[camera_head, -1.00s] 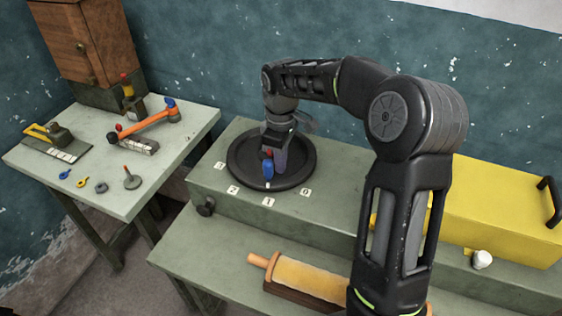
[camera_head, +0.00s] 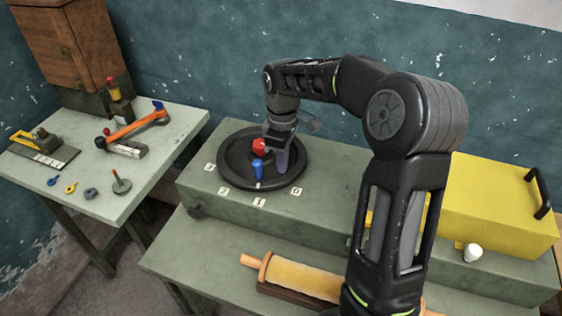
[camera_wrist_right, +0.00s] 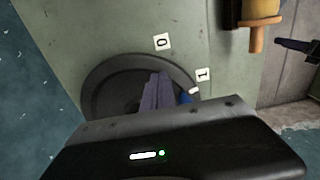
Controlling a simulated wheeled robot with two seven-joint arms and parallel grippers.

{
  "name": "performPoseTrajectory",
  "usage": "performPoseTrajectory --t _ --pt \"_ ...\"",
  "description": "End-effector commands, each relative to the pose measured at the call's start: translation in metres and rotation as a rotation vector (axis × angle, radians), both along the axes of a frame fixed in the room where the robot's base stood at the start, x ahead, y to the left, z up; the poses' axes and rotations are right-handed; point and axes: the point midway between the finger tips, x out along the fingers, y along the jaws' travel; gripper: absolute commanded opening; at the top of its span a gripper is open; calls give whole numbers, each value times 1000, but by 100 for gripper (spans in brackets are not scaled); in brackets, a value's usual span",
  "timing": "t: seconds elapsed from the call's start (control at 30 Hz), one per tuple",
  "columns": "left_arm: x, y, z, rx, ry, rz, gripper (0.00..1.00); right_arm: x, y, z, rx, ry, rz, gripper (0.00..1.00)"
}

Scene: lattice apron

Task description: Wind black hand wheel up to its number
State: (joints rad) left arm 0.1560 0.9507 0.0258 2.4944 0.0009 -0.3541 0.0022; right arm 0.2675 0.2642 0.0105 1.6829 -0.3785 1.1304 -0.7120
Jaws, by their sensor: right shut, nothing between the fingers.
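The black hand wheel (camera_head: 230,164) lies flat on the green-grey bench box, with a red knob (camera_head: 259,146) and a blue knob (camera_head: 258,171) on it. Number plates stand round its front edge: 0 (camera_head: 297,191), 1 (camera_head: 260,202), 2 (camera_head: 223,190) and one at the left too small to read surely. A white mark (camera_head: 259,185) on the wheel's front faces plate 1. My right gripper (camera_head: 281,165) is shut and empty over the wheel, just right of the blue knob. In the right wrist view its fingers (camera_wrist_right: 157,92) hide part of the wheel. My left gripper is out of view.
A yellow case (camera_head: 498,205) stands right of the wheel, beyond my right arm. A yellow roller (camera_head: 305,277) lies on the lower bench in front. A side table (camera_head: 150,180) at the left holds several small tools and a wooden cabinet (camera_head: 68,40).

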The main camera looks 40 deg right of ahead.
Motion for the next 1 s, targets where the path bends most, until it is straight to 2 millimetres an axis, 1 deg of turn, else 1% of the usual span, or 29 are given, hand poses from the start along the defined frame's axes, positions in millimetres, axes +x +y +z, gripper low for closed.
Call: performPoseTrajectory --t 0.17,1.0 --pt "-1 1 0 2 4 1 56 0 0 2 0 0 0 0" --pt "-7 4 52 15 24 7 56 0 0 74 0 0 0 0"
